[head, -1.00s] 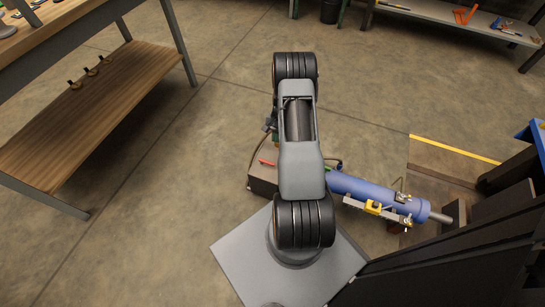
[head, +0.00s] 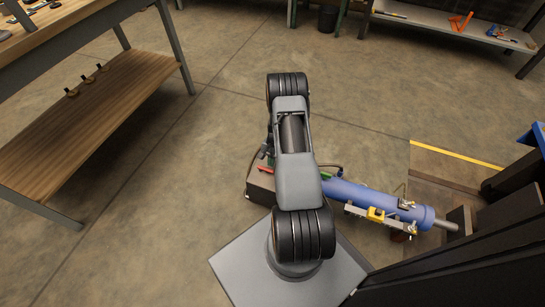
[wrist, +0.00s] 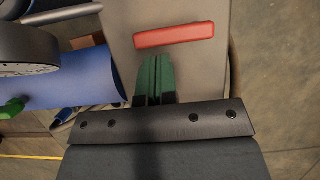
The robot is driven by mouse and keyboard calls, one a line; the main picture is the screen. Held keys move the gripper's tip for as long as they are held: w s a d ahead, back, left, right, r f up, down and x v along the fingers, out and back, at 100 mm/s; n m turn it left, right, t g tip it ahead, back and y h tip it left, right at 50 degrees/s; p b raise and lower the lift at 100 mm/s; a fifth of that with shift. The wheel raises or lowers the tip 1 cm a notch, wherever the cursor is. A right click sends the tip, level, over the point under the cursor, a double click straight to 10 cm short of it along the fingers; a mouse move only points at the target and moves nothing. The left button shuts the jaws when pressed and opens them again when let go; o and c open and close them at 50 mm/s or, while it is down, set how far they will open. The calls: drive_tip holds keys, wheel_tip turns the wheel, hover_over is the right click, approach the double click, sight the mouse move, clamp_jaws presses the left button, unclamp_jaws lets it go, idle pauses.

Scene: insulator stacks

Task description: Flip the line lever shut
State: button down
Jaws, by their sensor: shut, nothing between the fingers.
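A red lever handle (wrist: 175,34) lies across a grey-brown box (wrist: 218,70) in the wrist view. In the head view the red handle (head: 275,173) shows on the box just left of my arm. My gripper's green fingers (wrist: 155,78) are together and empty, just below the red handle in the wrist view and apart from it in the picture; I cannot tell their height above the box. A green handle (wrist: 12,108) shows at the left, by the blue cylinder (wrist: 75,78); it also shows in the head view (head: 326,176). My arm hides part of the box.
The blue cylinder (head: 370,196) runs right from the box, with a yellow clamp block (head: 376,214) on a rail alongside. Dark panels (head: 470,265) stand at the lower right. A wooden bench (head: 90,115) is at the left.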

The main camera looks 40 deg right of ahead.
drive_tip(key=shift+s+a+f, duration=0.1)
drive_tip(key=shift+f, duration=0.2)
